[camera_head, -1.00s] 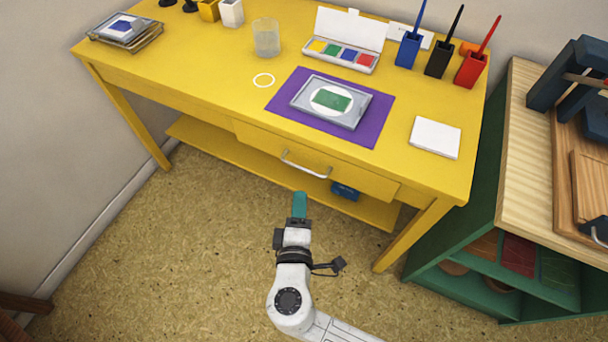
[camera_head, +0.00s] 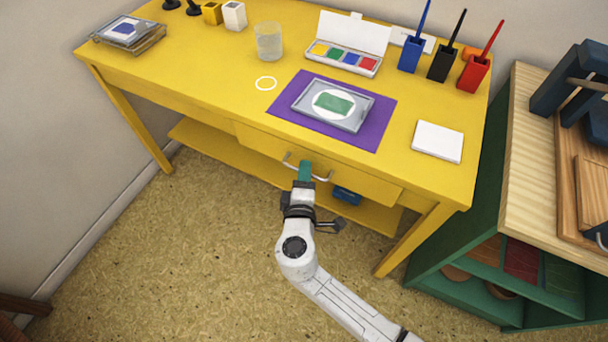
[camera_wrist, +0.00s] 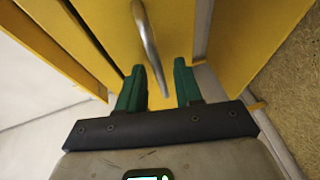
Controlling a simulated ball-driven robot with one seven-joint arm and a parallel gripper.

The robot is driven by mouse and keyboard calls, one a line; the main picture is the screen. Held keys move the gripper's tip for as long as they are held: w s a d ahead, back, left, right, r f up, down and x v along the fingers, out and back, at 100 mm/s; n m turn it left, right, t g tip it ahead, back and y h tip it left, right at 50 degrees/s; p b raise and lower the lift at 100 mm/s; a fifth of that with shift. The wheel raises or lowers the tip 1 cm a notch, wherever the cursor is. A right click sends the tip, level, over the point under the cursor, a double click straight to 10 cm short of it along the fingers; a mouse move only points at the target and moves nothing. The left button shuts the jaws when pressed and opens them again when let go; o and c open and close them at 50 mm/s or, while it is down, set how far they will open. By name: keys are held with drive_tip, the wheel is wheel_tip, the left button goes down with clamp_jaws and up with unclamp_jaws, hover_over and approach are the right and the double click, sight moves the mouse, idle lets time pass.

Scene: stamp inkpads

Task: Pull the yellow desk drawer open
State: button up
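The yellow desk drawer (camera_head: 365,183) is shut, its front flush under the desk top. Its silver bar handle (camera_head: 323,178) shows on both sides of my gripper (camera_head: 305,170), which hides the handle's middle. In the wrist view, the handle (camera_wrist: 148,38) runs down the yellow drawer front toward the gap between my gripper's green fingers (camera_wrist: 159,80). The fingers are apart, with the lower part of the handle between them. I cannot tell whether either finger touches it.
The yellow desk (camera_head: 215,85) carries a purple mat (camera_head: 365,135), a paint box, a cup and pen holders. A lower shelf (camera_head: 225,152) holds a blue item (camera_head: 346,196). A green cabinet (camera_head: 470,225) stands right. The floor before the desk is clear.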

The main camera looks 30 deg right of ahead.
drive_tip(key=shift+c, duration=0.4)
clamp_jaws()
idle(0.9)
